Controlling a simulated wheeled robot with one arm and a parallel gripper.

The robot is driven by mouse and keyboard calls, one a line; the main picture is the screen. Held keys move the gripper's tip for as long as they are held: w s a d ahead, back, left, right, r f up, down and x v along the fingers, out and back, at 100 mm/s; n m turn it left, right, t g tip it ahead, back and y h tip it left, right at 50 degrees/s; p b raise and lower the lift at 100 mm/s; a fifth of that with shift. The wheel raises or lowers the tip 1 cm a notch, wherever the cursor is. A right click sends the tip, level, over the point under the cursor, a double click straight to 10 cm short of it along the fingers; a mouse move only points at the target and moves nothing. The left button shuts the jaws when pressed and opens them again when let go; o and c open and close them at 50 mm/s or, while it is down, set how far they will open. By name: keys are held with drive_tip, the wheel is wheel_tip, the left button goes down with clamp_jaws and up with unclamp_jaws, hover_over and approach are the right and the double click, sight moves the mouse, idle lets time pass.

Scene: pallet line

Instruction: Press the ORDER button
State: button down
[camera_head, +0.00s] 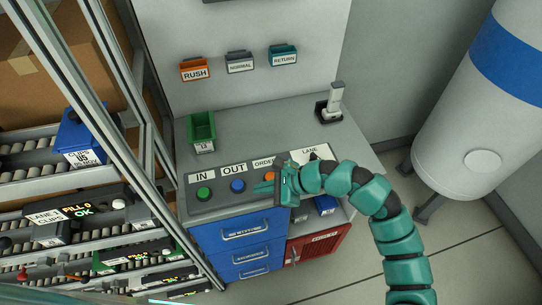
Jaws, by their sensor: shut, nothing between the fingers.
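The ORDER button (269,176) is an orange round button on the grey panel (225,200) on top of the cabinet. The label ORDER (264,163) stands just behind it, partly covered by my arm. My gripper (262,187) is shut and empty. In the picture its fingertips lie just below and left of the orange button. I cannot tell whether they touch the button or the panel. The green button (204,193) under IN and the blue button (238,186) under OUT are to the left. Whatever is under the LANE label (309,151) is hidden by my arm.
A green bin (202,131) stands behind the buttons, and a device in a black holder (329,108) stands at the back right. Roller racks (110,225) are on the left. A white tank (480,110) stands on the right. The grey countertop (260,128) is clear in the middle.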

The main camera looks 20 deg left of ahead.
drive_tip(key=w+d+r+n+t+h+p, duration=0.1)
drive_tip(key=w+r+t+p, duration=0.2)
drive_tip(key=w+r, duration=0.4)
drive_tip(key=shift+w+r+h+p, duration=0.15)
drive_tip(key=shift+r+h+p, duration=0.2)
drive_tip(key=shift+p, duration=0.55)
drive_tip(key=shift+f, duration=0.1)
drive_tip(key=b, duration=0.2)
hover_over(271, 177)
drive_tip(key=d, duration=0.1)
wheel_tip(271, 177, down, 8)
drive_tip(key=shift+r, duration=0.15)
drive_tip(key=shift+f+b, duration=0.5)
drive_tip(key=shift+b, duration=0.35)
